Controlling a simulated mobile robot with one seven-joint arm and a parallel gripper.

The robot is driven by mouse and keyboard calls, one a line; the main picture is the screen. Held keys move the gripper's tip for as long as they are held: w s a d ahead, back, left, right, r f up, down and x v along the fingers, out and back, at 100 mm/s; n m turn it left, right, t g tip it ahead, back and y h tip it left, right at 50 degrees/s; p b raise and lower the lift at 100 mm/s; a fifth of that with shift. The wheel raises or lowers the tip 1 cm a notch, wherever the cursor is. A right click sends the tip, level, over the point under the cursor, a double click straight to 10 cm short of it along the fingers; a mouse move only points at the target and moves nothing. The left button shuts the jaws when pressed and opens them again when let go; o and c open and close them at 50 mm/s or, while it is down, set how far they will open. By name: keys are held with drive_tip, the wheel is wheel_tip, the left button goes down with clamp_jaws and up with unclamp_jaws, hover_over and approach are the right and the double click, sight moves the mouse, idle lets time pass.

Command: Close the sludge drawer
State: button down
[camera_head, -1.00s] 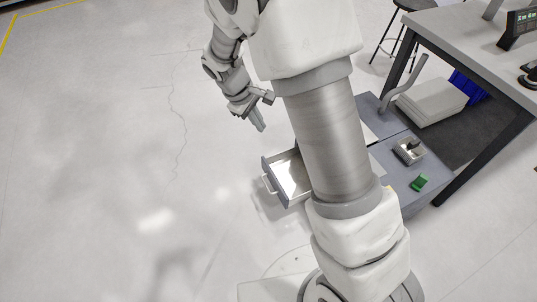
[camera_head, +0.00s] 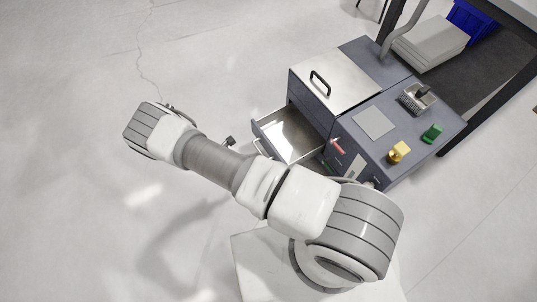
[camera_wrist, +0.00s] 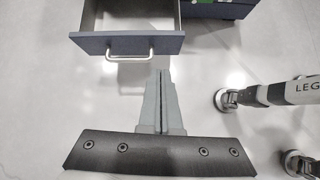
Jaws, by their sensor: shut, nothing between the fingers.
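The sludge drawer (camera_head: 285,136) is pulled out from the lower front of a grey-blue cabinet (camera_head: 343,113) in the head view. Its shiny metal inside shows and looks empty. In the wrist view the drawer front (camera_wrist: 127,43) lies at the top, with a pale bar handle (camera_wrist: 130,50) on it. My gripper (camera_wrist: 163,75) is shut and empty, its fingers pointing at the drawer front near the right end of the handle. A gap seems to show between fingertips and front, but I cannot tell how large.
A table leg (camera_head: 490,103) stands at the right.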

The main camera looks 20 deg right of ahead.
wheel_tip(320, 180, down, 3)
drive_tip(key=n+b, duration=0.1)
drive_tip(key=b, duration=0.3)
approach(277, 157)
wheel_tip(277, 157, down, 4)
drive_tip(key=d, duration=0.2)
drive_tip(key=shift+w+d+f+b, duration=0.15)
drive_tip(key=shift+w+d+b, duration=0.1)
drive_tip(key=shift+d+b, duration=0.15)
drive_tip(key=shift+w+d, duration=0.2)
drive_tip(key=shift+d, duration=0.25)
drive_tip(key=shift+d, duration=0.1)
